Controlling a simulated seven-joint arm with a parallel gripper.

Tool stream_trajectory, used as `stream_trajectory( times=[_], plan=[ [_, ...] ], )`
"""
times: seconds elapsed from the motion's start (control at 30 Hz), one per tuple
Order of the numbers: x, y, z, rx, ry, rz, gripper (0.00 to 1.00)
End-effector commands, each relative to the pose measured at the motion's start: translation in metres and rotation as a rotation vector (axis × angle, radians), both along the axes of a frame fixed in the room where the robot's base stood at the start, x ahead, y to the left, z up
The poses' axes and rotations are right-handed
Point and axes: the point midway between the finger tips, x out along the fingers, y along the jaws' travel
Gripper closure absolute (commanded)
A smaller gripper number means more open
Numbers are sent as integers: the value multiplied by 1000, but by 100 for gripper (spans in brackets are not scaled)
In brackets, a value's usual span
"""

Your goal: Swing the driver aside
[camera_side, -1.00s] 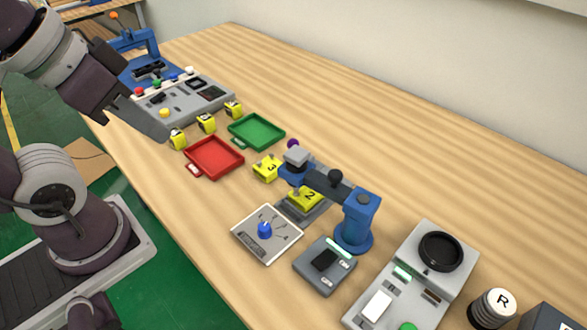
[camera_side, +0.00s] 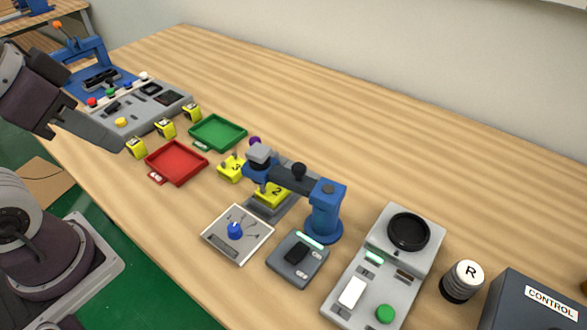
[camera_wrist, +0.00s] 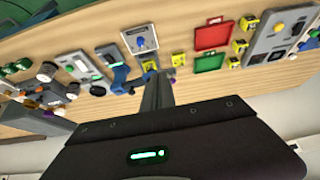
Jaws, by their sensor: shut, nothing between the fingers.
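The driver is a blue post (camera_side: 325,212) with a dark swing arm (camera_side: 288,178) that carries a black knob (camera_side: 299,170). Its blue and grey head (camera_side: 258,158) is at the arm's far end, over the yellow block marked 2 (camera_side: 273,194), which sits on a grey base. The driver's blue post also shows in the wrist view (camera_wrist: 120,74). My gripper (camera_side: 122,148) is shut and empty. It is at the far left in the side view, by the row of yellow blocks and well away from the driver. Its narrow fingers (camera_wrist: 158,80) point into the wrist view.
A red tray (camera_side: 176,163) and a green tray (camera_side: 217,132) lie between my gripper and the driver. A white knob plate (camera_side: 262,223), a grey pad (camera_side: 298,270) and a large grey unit (camera_side: 375,275) stand near the driver. The table behind is clear.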

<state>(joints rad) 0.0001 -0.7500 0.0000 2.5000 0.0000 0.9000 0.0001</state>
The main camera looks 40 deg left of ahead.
Motion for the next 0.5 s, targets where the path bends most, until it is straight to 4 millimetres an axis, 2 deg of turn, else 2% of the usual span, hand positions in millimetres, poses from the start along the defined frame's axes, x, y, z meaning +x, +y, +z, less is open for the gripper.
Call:
stream_trajectory(
  times=[0.37,0.43,0.5],
  plan=[
    [0,0,0,0,0,0,100],
    [2,0,1,-4,4,3,86],
    [14,-4,8,-25,31,19,72]
  ],
)
